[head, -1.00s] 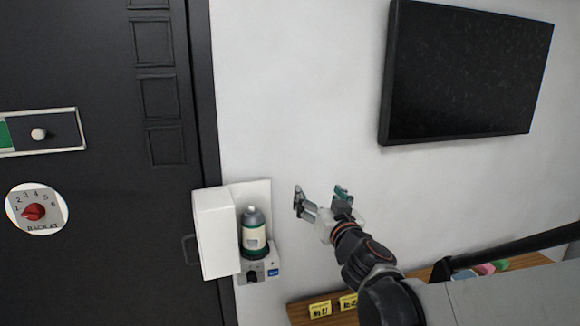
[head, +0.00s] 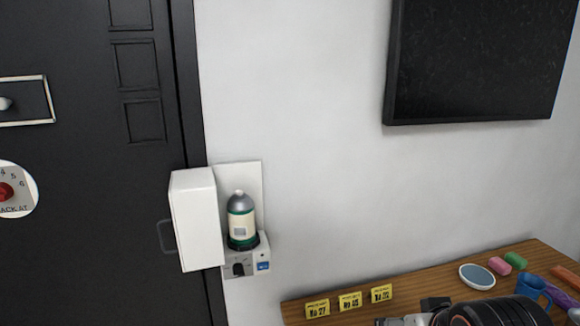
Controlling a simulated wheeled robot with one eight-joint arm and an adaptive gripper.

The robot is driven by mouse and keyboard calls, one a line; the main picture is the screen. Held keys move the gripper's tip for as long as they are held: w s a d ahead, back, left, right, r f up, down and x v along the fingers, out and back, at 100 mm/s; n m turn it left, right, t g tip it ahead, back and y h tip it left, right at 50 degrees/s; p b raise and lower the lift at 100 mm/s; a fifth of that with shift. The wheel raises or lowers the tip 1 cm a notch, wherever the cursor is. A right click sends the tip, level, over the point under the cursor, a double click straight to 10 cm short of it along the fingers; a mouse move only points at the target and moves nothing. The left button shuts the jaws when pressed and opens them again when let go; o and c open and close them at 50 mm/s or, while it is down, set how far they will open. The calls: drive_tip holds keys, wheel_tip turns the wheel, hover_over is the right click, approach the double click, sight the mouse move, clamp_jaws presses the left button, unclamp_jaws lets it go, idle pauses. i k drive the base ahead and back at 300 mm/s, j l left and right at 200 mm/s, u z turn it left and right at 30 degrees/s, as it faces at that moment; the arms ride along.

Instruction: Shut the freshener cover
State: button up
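The freshener's white cover (head: 196,221) stands swung open to the left on the wall, in front of the dark door's edge. The freshener's base (head: 244,262) is exposed beside it, with a dial and a blue label. A bottle (head: 241,220) with a silver top and a pale label stands upright on the base. My arm shows only at the bottom right edge, low over the wooden counter and well apart from the freshener. My gripper's fingers cannot be made out there, so its opening is not visible.
A wooden counter (head: 430,287) runs along the wall at the lower right. On it are yellow number tags (head: 350,302), a round dish (head: 477,276), a blue mug (head: 532,288) and small coloured blocks. A black screen (head: 480,62) hangs above. The wall between freshener and screen is clear.

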sight(193, 198)
drive_tip(key=j+u, duration=0.1)
drive_tip(key=j, duration=0.3)
drive_tip(key=k+j+u, duration=0.15)
drive_tip(key=j, duration=0.3)
drive_tip(key=i+j+u, duration=0.1)
drive_tip(key=j, duration=0.2)
drive_tip(key=i+j+u, duration=0.15)
drive_tip(key=i+j, duration=0.05)
drive_tip(key=j, duration=0.1)
